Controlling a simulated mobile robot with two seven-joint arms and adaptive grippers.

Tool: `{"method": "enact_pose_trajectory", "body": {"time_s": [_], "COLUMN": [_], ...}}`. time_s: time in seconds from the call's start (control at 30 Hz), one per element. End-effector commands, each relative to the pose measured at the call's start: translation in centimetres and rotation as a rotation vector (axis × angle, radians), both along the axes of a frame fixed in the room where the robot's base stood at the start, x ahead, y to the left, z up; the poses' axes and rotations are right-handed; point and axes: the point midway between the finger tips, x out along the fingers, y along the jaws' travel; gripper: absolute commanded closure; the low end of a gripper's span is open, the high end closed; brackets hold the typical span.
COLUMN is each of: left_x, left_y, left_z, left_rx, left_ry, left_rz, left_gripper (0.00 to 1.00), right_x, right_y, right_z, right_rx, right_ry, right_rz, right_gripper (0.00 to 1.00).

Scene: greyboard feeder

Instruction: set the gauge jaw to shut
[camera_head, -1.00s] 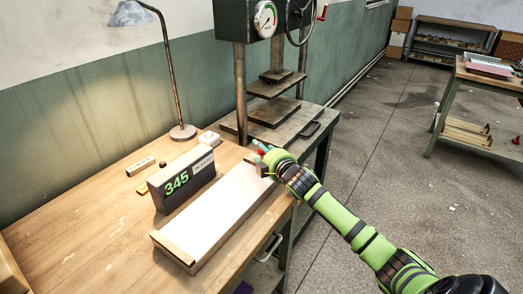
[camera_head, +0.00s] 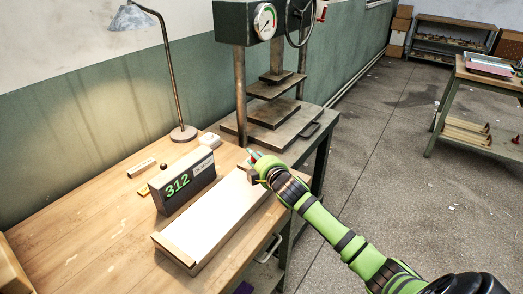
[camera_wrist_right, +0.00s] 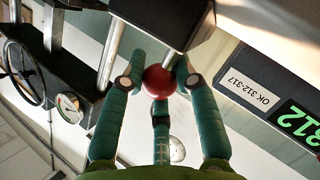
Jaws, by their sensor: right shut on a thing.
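The gauge is a long pale bed (camera_head: 212,220) on the wooden bench, with a dark readout box (camera_head: 186,192) beside it showing green 312. In the wrist view a label (camera_wrist_right: 256,92) on the box reads OK 312-317. The dark jaw block (camera_wrist_right: 165,18) stands above a red ball knob (camera_wrist_right: 160,82) in the wrist view. My right gripper (camera_head: 254,163) is at the far end of the bed. Its teal fingers (camera_wrist_right: 159,92) are shut around the red knob. In the head view the gripper mostly hides the knob and jaw. My left gripper is out of view.
A green press (camera_head: 270,90) with a dial and handwheel stands behind the gauge. A desk lamp (camera_head: 183,134) and small items lie left of it. The front left of the bench (camera_head: 95,235) is clear. Open floor (camera_head: 400,170) lies right.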

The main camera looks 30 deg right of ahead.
Motion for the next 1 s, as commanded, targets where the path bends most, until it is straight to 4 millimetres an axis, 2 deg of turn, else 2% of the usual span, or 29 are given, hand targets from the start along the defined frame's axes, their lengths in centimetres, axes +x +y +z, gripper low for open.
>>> {"method": "enact_pose_trajectory", "body": {"time_s": [0.03,0.1,0.4,0.43,0.47,0.83,1.0], "left_x": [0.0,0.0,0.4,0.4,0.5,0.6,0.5], "left_y": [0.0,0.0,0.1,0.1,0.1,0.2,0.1], "left_z": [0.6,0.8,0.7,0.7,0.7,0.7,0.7], "left_rx": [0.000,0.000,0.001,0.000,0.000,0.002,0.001], "left_ry": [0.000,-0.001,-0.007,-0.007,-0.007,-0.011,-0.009], "left_rz": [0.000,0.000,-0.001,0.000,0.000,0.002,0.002], "left_gripper": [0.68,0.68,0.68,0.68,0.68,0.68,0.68], "right_x": [-0.4,-0.7,-0.7,-0.7,-0.7,-0.8,-2.3], "right_y": [0.9,1.3,1.6,1.6,1.6,1.4,1.6], "right_z": [0.0,0.1,-0.2,-0.2,-0.2,0.0,0.2], "right_rx": [-0.001,-0.002,-0.004,-0.003,-0.003,-0.001,-0.002], "right_ry": [0.006,0.005,0.005,0.005,0.005,0.002,0.003], "right_rz": [0.002,-0.001,0.000,0.000,0.000,-0.003,-0.002], "right_gripper": [1.00,1.00,1.00,0.58,0.46,0.46,0.46]}}
